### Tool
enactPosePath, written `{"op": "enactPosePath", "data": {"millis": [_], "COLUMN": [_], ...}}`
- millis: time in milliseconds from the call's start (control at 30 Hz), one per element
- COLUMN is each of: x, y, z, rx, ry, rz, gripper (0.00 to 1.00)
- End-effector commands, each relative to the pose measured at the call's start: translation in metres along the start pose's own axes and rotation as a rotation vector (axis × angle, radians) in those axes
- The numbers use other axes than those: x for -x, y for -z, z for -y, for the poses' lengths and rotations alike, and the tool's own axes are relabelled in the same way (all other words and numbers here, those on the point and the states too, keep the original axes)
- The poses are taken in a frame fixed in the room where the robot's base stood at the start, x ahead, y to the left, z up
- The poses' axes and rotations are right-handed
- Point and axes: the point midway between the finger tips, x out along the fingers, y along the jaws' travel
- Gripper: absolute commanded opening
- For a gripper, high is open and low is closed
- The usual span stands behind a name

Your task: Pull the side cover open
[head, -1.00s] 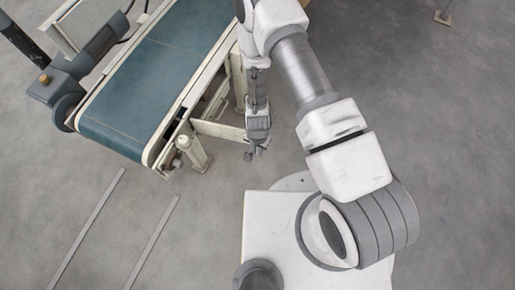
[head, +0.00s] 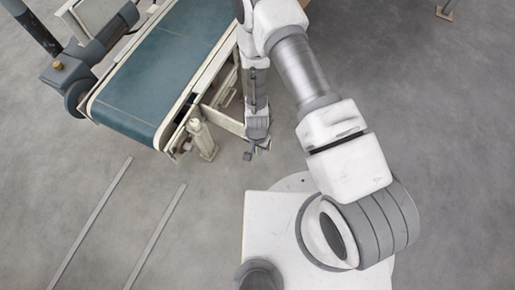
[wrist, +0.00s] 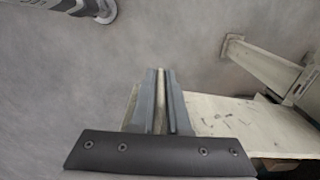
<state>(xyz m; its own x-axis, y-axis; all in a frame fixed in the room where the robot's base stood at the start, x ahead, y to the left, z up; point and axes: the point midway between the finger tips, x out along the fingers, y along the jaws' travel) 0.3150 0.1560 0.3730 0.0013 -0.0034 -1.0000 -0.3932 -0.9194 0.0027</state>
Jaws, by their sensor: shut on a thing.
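My gripper (wrist: 161,72) shows in the wrist view with its two grey fingers close together and a thin pale strip between them. I take this strip to be part of the side cover. A flat cream panel (wrist: 245,125), likely the side cover, lies to the right of the fingers and passes behind the gripper's dark body. In the head view my gripper (head: 252,153) is small, pointing down beside the conveyor's near right end. A cream bar (head: 224,121) there reaches towards it. The grip itself is too small to tell in that view.
The conveyor (head: 165,68) with its teal belt stands at the upper left, its cream leg (head: 202,140) close to my gripper. Two thin floor strips (head: 92,222) lie at lower left. A cream leg with a foot (wrist: 262,62) stands at right in the wrist view.

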Motion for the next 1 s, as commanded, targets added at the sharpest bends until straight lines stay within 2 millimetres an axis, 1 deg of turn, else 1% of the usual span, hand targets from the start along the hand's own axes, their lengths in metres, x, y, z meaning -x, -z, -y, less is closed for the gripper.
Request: {"op": "enactPosePath", "data": {"millis": [33,467,500,633,667,900,1000], "x": [-0.0005,-0.0006,-0.0006,-0.0005,-0.0004,-0.0001,0.0041], "y": [-0.0037,-0.0043,-0.0043,-0.0035,-0.0032,-0.0019,-0.0015], "z": [-0.0049,-0.0043,-0.0042,-0.0031,-0.0027,-0.0008,-0.0003], "rx": [0.001,0.002,0.002,0.002,0.002,0.001,0.001], "ry": [-0.011,-0.010,-0.010,-0.008,-0.007,-0.003,-0.002], "rz": [0.011,0.012,0.012,0.009,0.009,0.005,0.004], "gripper": [0.00,0.00,0.17,0.40,0.42,0.42,0.42]}}
